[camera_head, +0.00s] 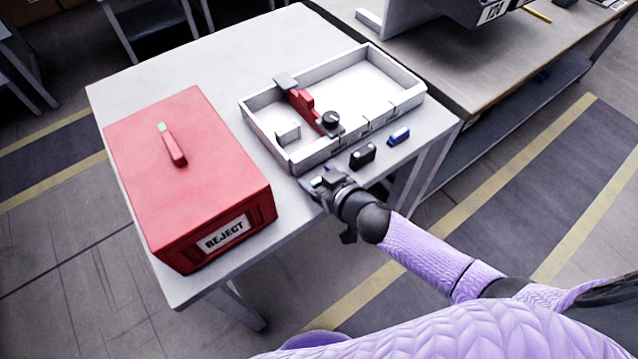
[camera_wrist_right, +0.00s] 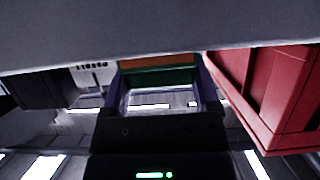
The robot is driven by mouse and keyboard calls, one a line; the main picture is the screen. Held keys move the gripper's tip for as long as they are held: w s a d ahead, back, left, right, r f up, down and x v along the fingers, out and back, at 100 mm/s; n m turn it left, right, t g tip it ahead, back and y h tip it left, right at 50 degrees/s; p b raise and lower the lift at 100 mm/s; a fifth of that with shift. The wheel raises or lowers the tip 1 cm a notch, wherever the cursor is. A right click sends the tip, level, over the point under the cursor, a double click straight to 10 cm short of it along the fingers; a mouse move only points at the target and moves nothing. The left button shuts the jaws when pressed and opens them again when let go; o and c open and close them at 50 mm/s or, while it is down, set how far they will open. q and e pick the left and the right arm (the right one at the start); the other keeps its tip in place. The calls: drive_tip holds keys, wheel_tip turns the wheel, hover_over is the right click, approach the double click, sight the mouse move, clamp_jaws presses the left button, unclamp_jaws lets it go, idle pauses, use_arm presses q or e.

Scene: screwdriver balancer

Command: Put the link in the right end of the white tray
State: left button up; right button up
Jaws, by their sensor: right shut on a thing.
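The white tray (camera_head: 409,101) stands on the table, with a red divider piece (camera_head: 305,108) across it. My right gripper (camera_head: 316,184) is low at the table's front edge, just outside the tray's near left corner. In the wrist view the right gripper (camera_wrist_right: 160,90) is shut on a green and orange piece (camera_wrist_right: 160,75), seemingly the link; its shape is mostly hidden. My left gripper is not in view.
A red REJECT box (camera_head: 190,165) stands left of the gripper, with a red, green-tipped piece (camera_head: 173,147) on top. A black block (camera_head: 362,155) and a blue block (camera_head: 399,137) lie in front of the tray. A workbench (camera_head: 470,75) is behind right.

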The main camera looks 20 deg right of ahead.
drive_tip(key=shift+f, duration=0.35)
drive_tip(key=o, duration=1)
drive_tip(key=shift+o, duration=0.2)
